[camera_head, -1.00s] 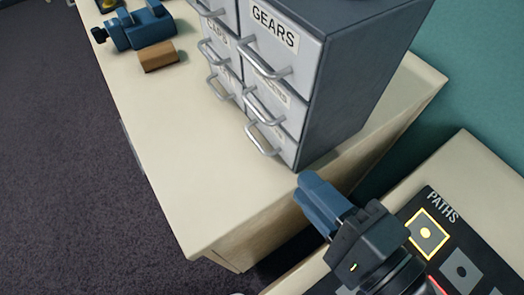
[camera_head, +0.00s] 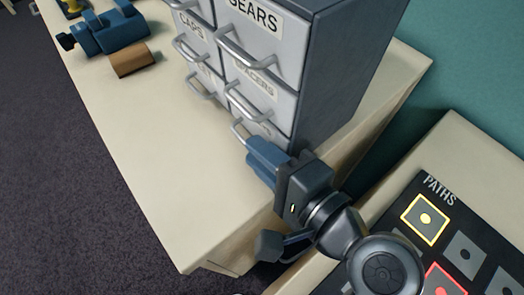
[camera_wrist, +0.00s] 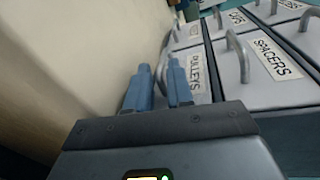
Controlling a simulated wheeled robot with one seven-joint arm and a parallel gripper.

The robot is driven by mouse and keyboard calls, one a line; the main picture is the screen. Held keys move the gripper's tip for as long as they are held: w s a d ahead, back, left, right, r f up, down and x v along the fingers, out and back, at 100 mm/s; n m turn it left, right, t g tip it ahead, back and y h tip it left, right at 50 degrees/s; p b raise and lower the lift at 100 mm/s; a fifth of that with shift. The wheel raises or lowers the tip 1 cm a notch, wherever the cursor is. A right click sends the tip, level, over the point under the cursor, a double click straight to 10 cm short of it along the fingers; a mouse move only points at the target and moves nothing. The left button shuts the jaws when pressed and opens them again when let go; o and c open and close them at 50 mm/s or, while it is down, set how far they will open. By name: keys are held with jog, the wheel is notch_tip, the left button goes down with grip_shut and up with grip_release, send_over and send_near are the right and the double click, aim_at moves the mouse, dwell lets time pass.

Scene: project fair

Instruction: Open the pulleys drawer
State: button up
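The pulleys drawer (camera_wrist: 198,75) is a light grey drawer front with a "PULLEYS" label, at the bottom of the cabinet's near column. It looks closed. Its metal handle (camera_head: 239,132) shows just above my gripper in the head view; my gripper hides much of the drawer's lower part there. My gripper (camera_wrist: 158,80) has two blue fingers with a narrow gap between them. The fingertips are at the pulleys drawer's front, close to its handle. I cannot tell whether the handle lies between the fingers.
The dark cabinet (camera_head: 345,70) has several drawers, including the spacers drawer (camera_wrist: 275,62) and the gears drawer (camera_head: 262,35). A blue vise (camera_head: 108,32) and a brown block (camera_head: 131,61) stand at the back left. The tabletop (camera_head: 150,150) before the drawers is clear. A "PATHS" panel (camera_head: 400,220) lies at right.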

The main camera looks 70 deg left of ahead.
jog(key=shift+c, duration=0.4)
grip_shut()
dwell(1.0)
